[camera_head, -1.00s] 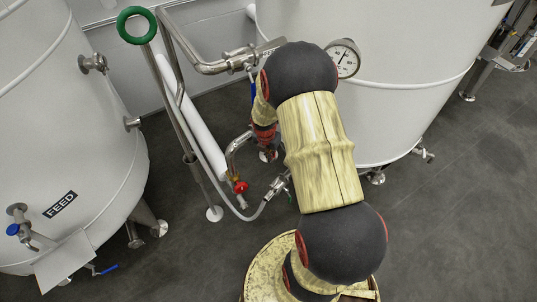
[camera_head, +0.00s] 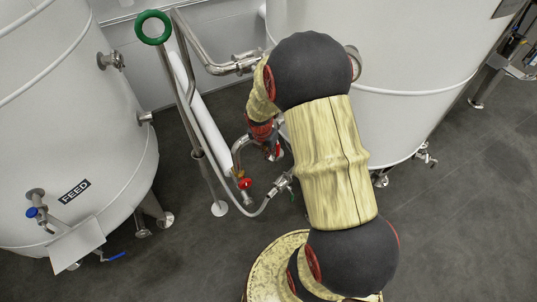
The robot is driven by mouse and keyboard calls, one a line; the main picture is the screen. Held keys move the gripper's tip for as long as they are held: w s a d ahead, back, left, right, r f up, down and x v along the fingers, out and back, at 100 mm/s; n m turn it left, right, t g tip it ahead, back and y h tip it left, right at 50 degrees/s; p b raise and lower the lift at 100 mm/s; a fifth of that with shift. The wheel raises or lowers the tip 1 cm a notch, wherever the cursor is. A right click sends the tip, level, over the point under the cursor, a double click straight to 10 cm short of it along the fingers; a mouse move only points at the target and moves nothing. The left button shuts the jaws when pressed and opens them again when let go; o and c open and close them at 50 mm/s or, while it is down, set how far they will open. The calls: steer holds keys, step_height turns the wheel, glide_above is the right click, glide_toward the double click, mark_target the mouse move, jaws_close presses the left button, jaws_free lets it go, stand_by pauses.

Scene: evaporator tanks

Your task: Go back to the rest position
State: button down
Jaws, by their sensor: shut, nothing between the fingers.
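My arm (camera_head: 325,160) rises from the lower middle, with a pale yellow link between two dark round joints. Beyond the upper joint it bends down to the left, and its wrist part (camera_head: 262,128) with red bands shows beside the pipework. I cannot make out the gripper's fingers; the end of the arm is lost behind my own links and among the pipes. No held object shows.
A white tank labelled FEED (camera_head: 75,120) stands at left, another white tank (camera_head: 410,80) at back right. Between them are steel pipes (camera_head: 205,65), a green ring (camera_head: 152,27), a red valve (camera_head: 245,183) and a hose (camera_head: 240,210). Dark floor (camera_head: 470,220) at right is clear.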

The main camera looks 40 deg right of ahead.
steer(key=shift+s+a+r, duration=0.1)
steer(key=shift+a+r, duration=0.1)
steer(key=shift+r, duration=0.65)
